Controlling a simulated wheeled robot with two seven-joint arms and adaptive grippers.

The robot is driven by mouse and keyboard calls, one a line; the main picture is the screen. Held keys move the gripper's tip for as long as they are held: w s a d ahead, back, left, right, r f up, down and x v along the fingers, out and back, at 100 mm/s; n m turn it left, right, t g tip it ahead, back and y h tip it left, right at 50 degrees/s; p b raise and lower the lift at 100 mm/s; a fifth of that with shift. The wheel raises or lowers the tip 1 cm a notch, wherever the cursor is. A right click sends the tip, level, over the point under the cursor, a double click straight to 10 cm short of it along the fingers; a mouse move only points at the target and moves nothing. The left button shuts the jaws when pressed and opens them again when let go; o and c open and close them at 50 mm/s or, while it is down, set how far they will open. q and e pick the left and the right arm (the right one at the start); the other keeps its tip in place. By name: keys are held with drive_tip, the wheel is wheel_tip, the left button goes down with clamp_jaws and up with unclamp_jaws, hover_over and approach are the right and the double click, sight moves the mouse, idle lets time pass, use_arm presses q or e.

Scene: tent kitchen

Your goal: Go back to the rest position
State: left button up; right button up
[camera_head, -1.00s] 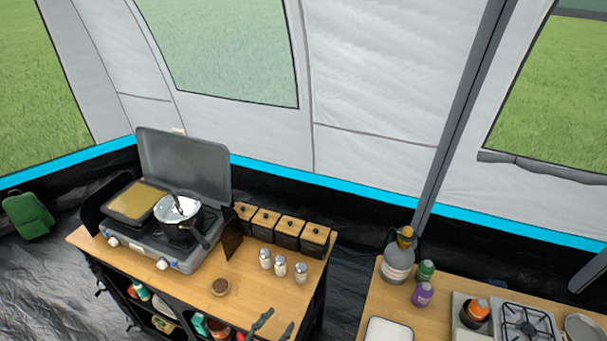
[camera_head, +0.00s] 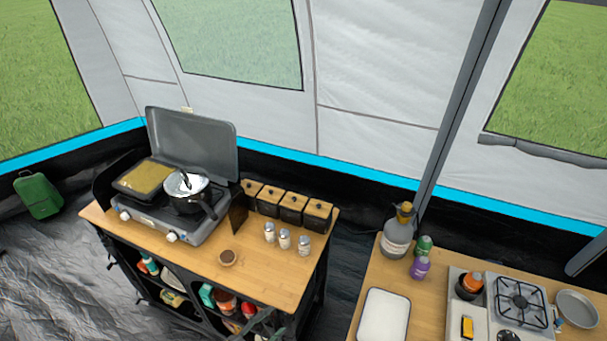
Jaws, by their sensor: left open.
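My left gripper (camera_head: 269,326) shows only at the bottom edge, in front of the left cabinet's open shelves. Its dark fingertips are apart and nothing shows between them. The rest of it and its arm are cut off by the frame. My right gripper is not in view.
The left cabinet (camera_head: 262,275) bears a camping stove (camera_head: 150,212) with a pot (camera_head: 184,187), a small bowl (camera_head: 228,257), shakers (camera_head: 284,239) and lidded boxes (camera_head: 291,207). The right counter (camera_head: 435,290) holds a bottle (camera_head: 397,236), white tray (camera_head: 384,318) and burner (camera_head: 521,301).

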use_arm(q)
drive_tip(key=s+a+f+m+g+y, duration=0.45)
drive_tip(key=s+a+m, duration=0.55)
drive_tip(key=a, duration=0.3)
drive_tip(key=s+a+f+m+g+y, duration=0.3)
drive_tip(key=s+a+m+y, duration=0.3)
drive_tip(key=s+a+m, duration=0.45)
wheel_tip(320, 180, down, 31)
drive_tip(key=s+g, duration=0.2)
drive_tip(key=s+f, duration=1.5)
drive_tip(key=s, duration=0.2)
drive_tip(key=shift+s+a+f+g+h, duration=0.3)
drive_tip(key=shift+s+a+g+h, duration=0.05)
drive_tip(key=shift+s+g, duration=0.1)
drive_tip(key=shift+m, duration=0.25)
